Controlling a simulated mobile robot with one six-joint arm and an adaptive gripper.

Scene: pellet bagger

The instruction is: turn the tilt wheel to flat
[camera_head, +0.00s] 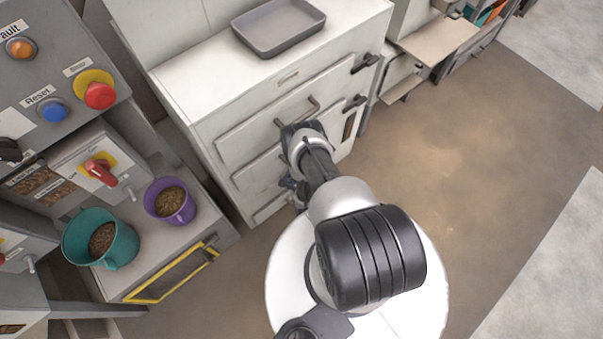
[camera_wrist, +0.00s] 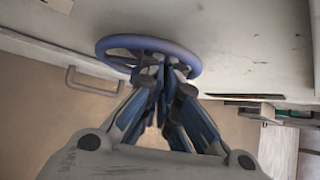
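The tilt wheel (camera_wrist: 110,42) is a blue-grey ring on a pale panel, at the upper middle of the wrist view. My gripper (camera_wrist: 163,70) reaches up to its near rim. The two fingertips are drawn close together and look shut on the rim, with the fingers covering part of the ring and its middle. I cannot make out the wheel in the head view, where my arm stretches toward the front of a white drawer cabinet (camera_head: 225,122). No tilt marking is readable.
A grey tray (camera_head: 279,27) lies on the cabinet top. A drawer handle (camera_wrist: 92,82) shows left of my gripper in the wrist view. At left in the head view are a control panel (camera_head: 40,80), a teal mug (camera_head: 120,243) and a purple mug (camera_head: 184,209) with pellets. Floor at right is clear.

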